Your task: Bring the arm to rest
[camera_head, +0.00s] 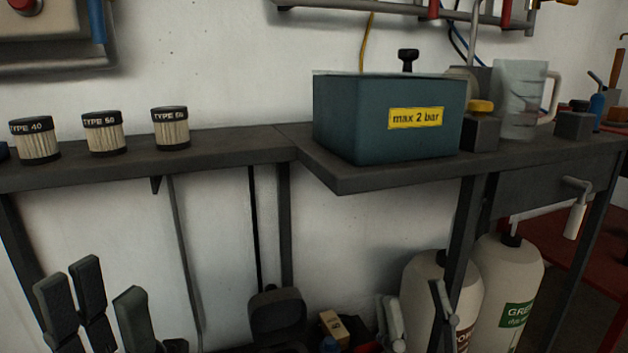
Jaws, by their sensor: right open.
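My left gripper (103,287) shows at the lower left with its dark fingers pointing up. The fingers stand apart with nothing seen between them. They are in front of the white wall, lower in the picture than the left shelf. My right gripper (413,302) shows at the bottom, right of the middle, in front of a pale bottle and a table leg. Its fingers are apart and empty. The lower parts of both grippers are cut off by the picture's edge.
Filters (102,134) stand on the left shelf (225,150). A teal box (350,125) marked "max 2 bar" and a clear jug (520,95) stand on the right bench (400,172). Pale bottles (505,285) stand below. The bench's front edge overhangs.

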